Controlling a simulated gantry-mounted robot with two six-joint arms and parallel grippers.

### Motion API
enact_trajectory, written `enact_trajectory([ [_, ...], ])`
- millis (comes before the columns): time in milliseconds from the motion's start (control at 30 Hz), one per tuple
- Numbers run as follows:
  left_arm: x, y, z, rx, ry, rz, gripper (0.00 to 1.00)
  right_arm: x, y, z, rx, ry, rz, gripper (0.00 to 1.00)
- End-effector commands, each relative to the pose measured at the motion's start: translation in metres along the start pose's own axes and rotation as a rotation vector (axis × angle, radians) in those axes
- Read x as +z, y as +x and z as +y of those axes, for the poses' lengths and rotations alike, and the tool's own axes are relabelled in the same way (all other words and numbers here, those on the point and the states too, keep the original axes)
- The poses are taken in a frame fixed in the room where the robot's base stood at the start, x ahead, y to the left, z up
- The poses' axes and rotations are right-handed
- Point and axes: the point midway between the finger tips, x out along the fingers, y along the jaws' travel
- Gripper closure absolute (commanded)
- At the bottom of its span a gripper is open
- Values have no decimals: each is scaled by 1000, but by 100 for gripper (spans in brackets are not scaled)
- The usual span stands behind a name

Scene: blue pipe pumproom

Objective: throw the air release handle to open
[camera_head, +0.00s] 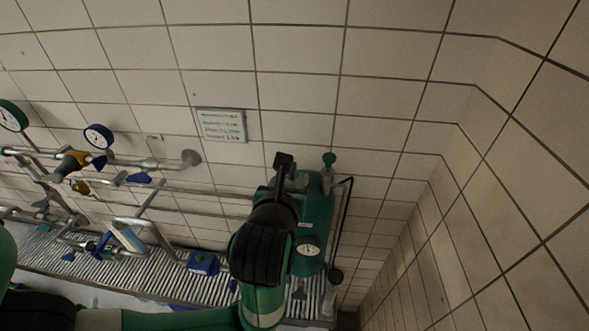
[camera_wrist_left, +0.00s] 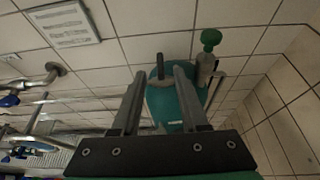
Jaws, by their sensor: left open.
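A green tank (camera_head: 316,222) stands against the tiled wall, partly hidden by my left arm. It also shows in the left wrist view (camera_wrist_left: 165,106). A short dark upright lever (camera_wrist_left: 160,66) stands at its top, between my fingers in the picture; it looks like the handle. A valve with a green knob (camera_head: 329,160) stands to its right, and the knob also shows in the left wrist view (camera_wrist_left: 211,38). My left gripper (camera_wrist_left: 160,78) is open, with nothing seen gripped. In the head view, my left gripper (camera_head: 286,182) overlaps the tank's top. My right gripper is not in view.
A sign (camera_head: 221,125) hangs on the wall. Pipes with blue handles (camera_head: 139,178) and a blue gauge (camera_head: 98,136) are at left. A gauge (camera_head: 308,249) is on the tank's front. A black hose (camera_head: 342,225) runs down beside it. The right wall is bare.

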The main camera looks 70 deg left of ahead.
Motion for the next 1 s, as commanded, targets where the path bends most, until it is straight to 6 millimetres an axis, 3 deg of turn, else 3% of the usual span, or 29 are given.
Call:
enact_trajectory([
  [100,-1,28,2,6,1,4,56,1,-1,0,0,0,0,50],
  [300,0,61,1,2,-1,2,56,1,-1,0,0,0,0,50],
  [667,0,69,0,-1,-3,1,56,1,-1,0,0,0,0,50],
  [900,0,69,0,-1,-3,0,99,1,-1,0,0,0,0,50],
  [1000,0,69,0,-1,-3,0,100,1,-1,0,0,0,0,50],
])
